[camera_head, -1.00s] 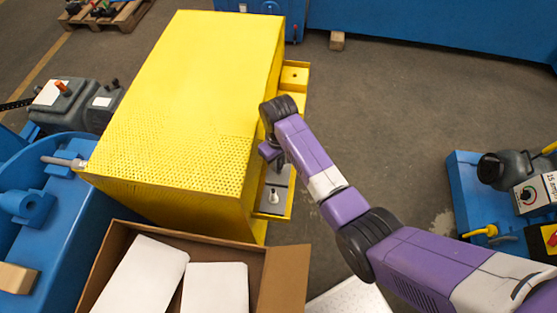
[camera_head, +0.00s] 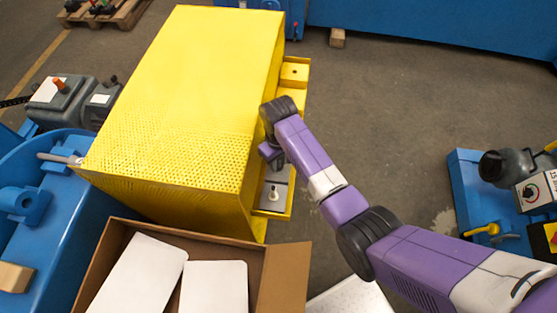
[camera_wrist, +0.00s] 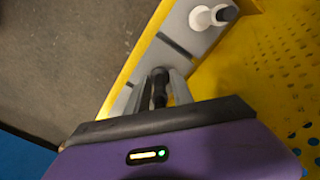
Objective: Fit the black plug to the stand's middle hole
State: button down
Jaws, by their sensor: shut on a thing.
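The grey stand (camera_head: 284,178) sits on the narrow yellow ledge beside the big yellow housing. It also shows in the wrist view (camera_wrist: 188,37), running diagonally under my gripper. A white plug (camera_head: 274,197) stands upright near its one end, and it is also in the wrist view (camera_wrist: 208,18). My gripper (camera_wrist: 159,90) is shut on the black plug (camera_wrist: 160,85), held between the two grey fingers over the stand. I cannot tell whether the plug's lower end touches the stand or is in a hole. In the head view my wrist hides the plug.
The yellow housing (camera_head: 185,90) rises close to the left of my gripper. The yellow ledge (camera_head: 289,205) has a raised rim. An open cardboard box (camera_head: 262,270) with white panels stands in front. A blue machine (camera_head: 468,200) is at the right. The floor between is clear.

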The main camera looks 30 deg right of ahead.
jog(key=shift+f+b, duration=0.4)
jog(key=shift+f, duration=0.3)
jog(key=c, duration=1)
grip_release()
jog(key=shift+c, duration=0.2)
jog(key=shift+r, duration=0.15)
notch_tip(320, 180, up, 8)
jog(key=shift+f, duration=0.2)
